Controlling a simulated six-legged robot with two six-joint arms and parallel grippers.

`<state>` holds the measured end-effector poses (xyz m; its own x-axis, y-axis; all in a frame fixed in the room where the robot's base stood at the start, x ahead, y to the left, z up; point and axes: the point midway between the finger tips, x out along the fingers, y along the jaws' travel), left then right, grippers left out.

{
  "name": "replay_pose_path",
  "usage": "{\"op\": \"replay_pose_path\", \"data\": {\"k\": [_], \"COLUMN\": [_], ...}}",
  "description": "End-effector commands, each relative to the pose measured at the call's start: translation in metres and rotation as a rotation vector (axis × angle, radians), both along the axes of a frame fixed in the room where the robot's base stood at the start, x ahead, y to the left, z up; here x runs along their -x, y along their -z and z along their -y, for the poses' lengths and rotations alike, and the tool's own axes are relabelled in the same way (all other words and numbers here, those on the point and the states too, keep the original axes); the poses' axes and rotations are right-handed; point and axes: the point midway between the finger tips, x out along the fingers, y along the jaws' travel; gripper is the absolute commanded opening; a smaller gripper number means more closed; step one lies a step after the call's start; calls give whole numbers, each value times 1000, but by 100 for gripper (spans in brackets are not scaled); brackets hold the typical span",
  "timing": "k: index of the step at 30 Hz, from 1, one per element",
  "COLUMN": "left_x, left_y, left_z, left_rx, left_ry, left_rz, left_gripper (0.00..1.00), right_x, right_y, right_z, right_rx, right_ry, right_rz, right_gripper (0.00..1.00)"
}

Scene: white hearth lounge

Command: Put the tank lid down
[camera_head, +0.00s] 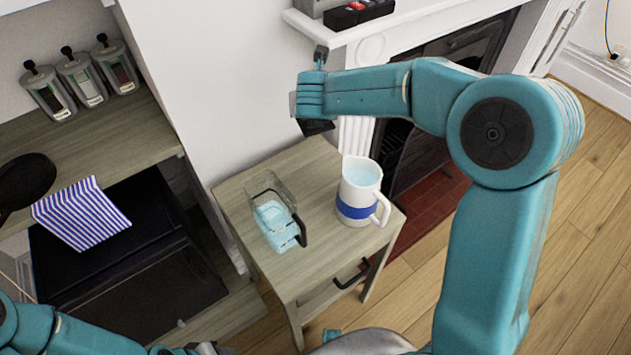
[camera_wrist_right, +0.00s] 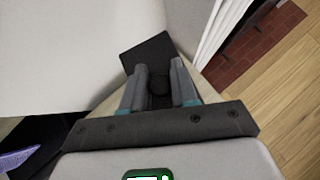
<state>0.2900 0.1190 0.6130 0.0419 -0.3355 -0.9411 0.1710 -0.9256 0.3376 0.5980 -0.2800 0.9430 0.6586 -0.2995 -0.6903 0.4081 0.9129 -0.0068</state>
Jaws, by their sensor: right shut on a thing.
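The tank lid (camera_wrist_right: 140,54) is a dark, flat, square plate with a round knob, near the top of the right wrist view. My right gripper (camera_wrist_right: 158,80) is shut on the knob. In the head view my right wrist hangs above the back of a small wooden table, and a dark piece, likely the lid (camera_head: 318,127), shows just below it. A clear tank (camera_head: 272,213) with light blue water and a black handle stands open on the table's left part. The lid is apart from the tank, up and to its right.
A white jug (camera_head: 360,198) with a blue band and water stands on the right of the small table (camera_head: 324,262). The table's front middle is bare. A fireplace (camera_head: 415,120) is behind it; a striped cloth (camera_head: 82,215) and several canisters (camera_head: 82,78) are left.

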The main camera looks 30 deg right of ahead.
Motion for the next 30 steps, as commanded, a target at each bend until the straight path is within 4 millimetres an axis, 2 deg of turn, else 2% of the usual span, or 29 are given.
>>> {"op": "replay_pose_path", "data": {"k": [1,6,11,15,22,27,30], "left_x": [0,0,0,0,0,0,0], "left_y": [36,71,83,94,105,118,120], "left_z": [0,0,0,0,0,0,0], "left_rx": [0,0,0,0,0,0,0], "left_ry": [0,0,0,0,0,0,0], "left_rz": [0,0,0,0,1,0,0], "left_gripper": [43,43,43,43,43,43,43], "right_x": [-7,-19,-24,-25,-27,-28,-28], "right_y": [36,72,88,115,143,174,182], "right_z": [6,22,28,27,27,26,26], "right_rx": [-4,-13,-18,-19,-18,-18,-19], "right_ry": [32,112,145,149,148,146,148], "right_rz": [-1,-11,-17,-21,-20,-20,-18], "right_gripper": [0,0,0,0,0,0,0]}}
